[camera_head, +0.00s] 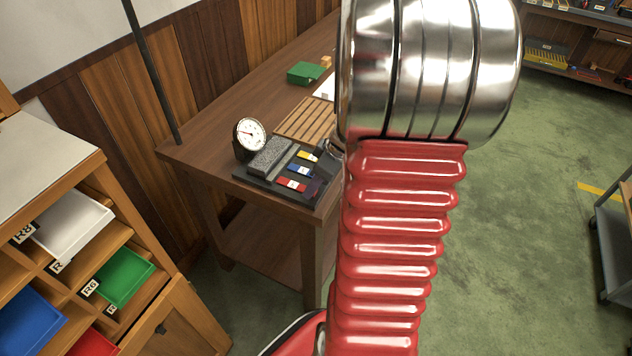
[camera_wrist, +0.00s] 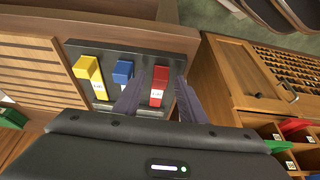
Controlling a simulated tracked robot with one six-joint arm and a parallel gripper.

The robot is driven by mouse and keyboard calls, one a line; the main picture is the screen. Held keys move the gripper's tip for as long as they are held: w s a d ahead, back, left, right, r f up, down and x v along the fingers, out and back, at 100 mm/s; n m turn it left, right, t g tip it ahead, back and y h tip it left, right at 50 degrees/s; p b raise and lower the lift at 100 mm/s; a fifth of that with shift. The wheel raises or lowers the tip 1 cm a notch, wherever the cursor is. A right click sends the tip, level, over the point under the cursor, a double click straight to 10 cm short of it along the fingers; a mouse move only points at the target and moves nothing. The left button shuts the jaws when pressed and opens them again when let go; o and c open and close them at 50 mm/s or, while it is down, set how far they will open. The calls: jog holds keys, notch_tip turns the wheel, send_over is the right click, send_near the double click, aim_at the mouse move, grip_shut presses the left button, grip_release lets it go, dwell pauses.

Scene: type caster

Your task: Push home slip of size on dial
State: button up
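The dial gauge (camera_head: 251,133) has a round white face and stands on the workbench beside a grey speckled block (camera_head: 268,156). In front of the block is a black base (camera_head: 262,184) with yellow (camera_head: 308,156), blue (camera_head: 299,170) and red (camera_head: 291,184) slips, each with a white label. In the wrist view the yellow (camera_wrist: 89,74), blue (camera_wrist: 122,72) and red (camera_wrist: 159,84) slips lie side by side. My gripper (camera_wrist: 160,79) is open, its dark fingers on either side of the red slip with small gaps. The dial is not in the wrist view; contact cannot be told.
The wooden workbench (camera_head: 215,159) also holds a slatted rack (camera_head: 305,121) and a green box (camera_head: 304,73). A wooden cabinet with coloured trays (camera_head: 125,275) stands at the left in the head view. My arm hides part of the bench.

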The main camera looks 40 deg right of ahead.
jog(key=shift+c, duration=0.7)
grip_shut()
